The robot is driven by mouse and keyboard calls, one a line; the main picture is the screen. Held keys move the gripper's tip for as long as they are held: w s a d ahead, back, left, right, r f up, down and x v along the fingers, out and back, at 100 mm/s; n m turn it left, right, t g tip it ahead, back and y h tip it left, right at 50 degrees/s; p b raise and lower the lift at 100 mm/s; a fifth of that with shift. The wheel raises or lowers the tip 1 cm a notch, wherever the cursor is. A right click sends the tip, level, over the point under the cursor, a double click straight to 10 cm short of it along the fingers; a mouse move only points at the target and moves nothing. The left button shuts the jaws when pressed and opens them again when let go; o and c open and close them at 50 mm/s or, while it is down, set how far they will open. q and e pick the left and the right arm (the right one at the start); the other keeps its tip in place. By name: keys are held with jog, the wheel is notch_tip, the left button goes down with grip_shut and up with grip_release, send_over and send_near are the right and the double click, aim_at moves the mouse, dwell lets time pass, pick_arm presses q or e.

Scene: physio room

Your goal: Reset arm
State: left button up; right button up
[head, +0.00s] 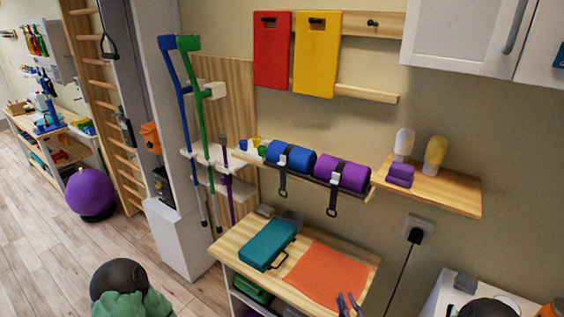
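My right gripper (347,300) shows at the bottom edge, right of centre. Only its dark fingertips are in the frame; they stand apart with nothing between them. It appears over the front edge of the orange mat (325,274) on the wooden cabinet top (235,240); whether it touches the mat I cannot tell. Part of my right arm shows at the bottom right. A dark and green rounded part, probably of my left arm, is at the bottom left. My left gripper is out of the frame.
A teal case (268,244) lies beside the mat. Above it, a rack holds a blue roll (291,158) and a purple roll (341,174). A wooden shelf (440,190) carries two bottles and purple blocks. Crutches (186,110) hang left. A purple ball (91,194) rests on open floor.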

jog(key=s+a+f+n+g, duration=0.2)
jog(key=f+g, duration=0.3)
jog(key=f, duration=0.3)
jog(key=s+a+f+n+g, duration=0.2)
jog(key=f+g, duration=0.2)
jog(key=f, duration=0.4)
jog(key=s+a+f+n+g, duration=0.1)
jog(key=s+a+f+g, duration=0.1)
jog(key=s+g, duration=0.3)
jog(key=s+a+f+n+g, duration=0.2)
jog(key=s+f+g, duration=0.2)
jog(key=s, duration=0.8)
jog(key=shift+s+a+f+g, duration=0.3)
jog(key=shift+f+g, duration=0.1)
jog(key=shift+f, duration=0.35)
jog(key=shift+d, duration=0.1)
